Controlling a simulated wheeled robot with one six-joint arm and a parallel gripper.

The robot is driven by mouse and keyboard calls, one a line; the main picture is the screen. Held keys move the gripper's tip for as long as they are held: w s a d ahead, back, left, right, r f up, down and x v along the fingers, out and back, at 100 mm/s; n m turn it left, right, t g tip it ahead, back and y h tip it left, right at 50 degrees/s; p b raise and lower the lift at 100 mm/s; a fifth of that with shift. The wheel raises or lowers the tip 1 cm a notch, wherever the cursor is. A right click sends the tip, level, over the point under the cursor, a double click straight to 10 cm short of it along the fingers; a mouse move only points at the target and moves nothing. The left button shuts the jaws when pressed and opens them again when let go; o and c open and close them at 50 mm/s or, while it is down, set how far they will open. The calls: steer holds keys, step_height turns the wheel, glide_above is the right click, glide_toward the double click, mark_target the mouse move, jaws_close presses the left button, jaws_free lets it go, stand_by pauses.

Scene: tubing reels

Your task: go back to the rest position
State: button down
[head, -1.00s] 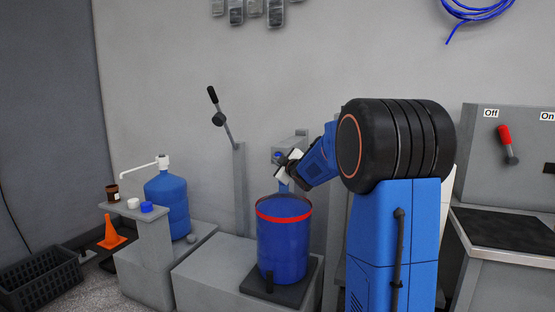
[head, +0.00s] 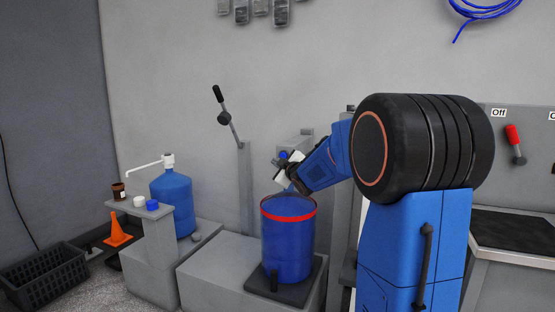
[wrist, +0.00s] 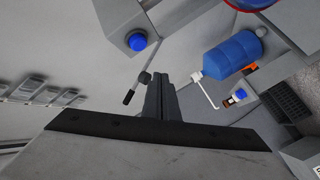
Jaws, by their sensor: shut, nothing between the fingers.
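My gripper (head: 282,174) is shut and empty in the head view. It hangs in the air above and behind the blue barrel (head: 287,245) with the red band, in front of a grey post with a blue cap (head: 283,155). My blue arm reaches out to the left with its elbow bent. In the wrist view a pale plate with a dark edge fills the bottom; I cannot tell whether it is part of my gripper.
A lever on a grey post (head: 245,185) stands left of my gripper. A blue water bottle (head: 172,203) with a pump stands farther left, near an orange cone (head: 116,228) and a black crate (head: 45,279). A red-handled switch (head: 515,143) is at right.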

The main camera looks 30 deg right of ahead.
steer(key=shift+a, duration=0.1)
steer(key=s+a+f+m+g, duration=0.3)
steer(key=s+a+f, duration=0.3)
steer(key=s, duration=1)
steer(key=s+a+f+m+g+y, duration=0.1)
steer(key=s+a+f+g, duration=0.4)
steer(key=s, duration=1.2)
steer(key=s+a+f+m+g, duration=0.4)
steer(key=s+a+f, duration=0.4)
steer(key=s, duration=0.9)
steer(key=shift+s+a+f+m+y, duration=0.15)
steer(key=shift+a+f+m+y, duration=0.2)
steer(key=shift+a, duration=0.9)
